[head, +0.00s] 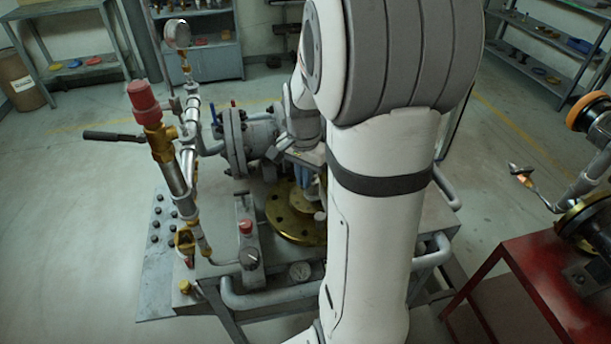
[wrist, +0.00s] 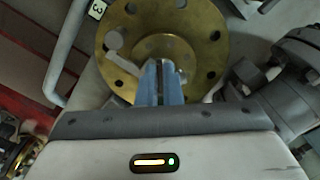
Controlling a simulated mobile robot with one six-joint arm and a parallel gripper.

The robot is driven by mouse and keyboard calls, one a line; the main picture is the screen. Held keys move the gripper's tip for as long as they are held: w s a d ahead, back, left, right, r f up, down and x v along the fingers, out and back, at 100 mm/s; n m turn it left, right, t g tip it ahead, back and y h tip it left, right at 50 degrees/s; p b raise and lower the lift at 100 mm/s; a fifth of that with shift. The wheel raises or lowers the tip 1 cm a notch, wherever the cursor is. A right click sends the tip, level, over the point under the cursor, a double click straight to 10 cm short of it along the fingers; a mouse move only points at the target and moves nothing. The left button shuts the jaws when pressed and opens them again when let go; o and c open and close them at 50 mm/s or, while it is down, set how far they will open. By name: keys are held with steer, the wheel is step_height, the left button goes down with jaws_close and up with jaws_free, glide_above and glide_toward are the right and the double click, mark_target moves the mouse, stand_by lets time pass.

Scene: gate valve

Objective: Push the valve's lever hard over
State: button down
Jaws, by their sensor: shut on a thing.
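A brass valve flange (head: 290,222) with bolt holes lies on the grey bench, partly hidden behind my arm. It also fills the upper middle of the wrist view (wrist: 205,30). A pale metal bar, which looks like the valve's lever (wrist: 120,82), runs across the flange to my fingers. My gripper (wrist: 160,72) has its blue fingers close together over the flange, shut on the lever; the grip itself is mostly hidden by the fingers. In the head view my gripper (head: 304,178) is over the flange, partly covered by my arm.
A pipe stand with a red cap (head: 143,97) and a black handle (head: 110,136) rises at left. A grey flanged pipe (head: 240,140) is left of my gripper. A red table (head: 530,265) stands at right. Open floor lies at far left.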

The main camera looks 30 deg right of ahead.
steer(key=shift+w+m, duration=0.1)
steer(key=shift+m, duration=0.4)
steer(key=c, duration=1.6)
jaws_free()
step_height(320, 180, up, 8)
steer(key=shift+f, duration=0.1)
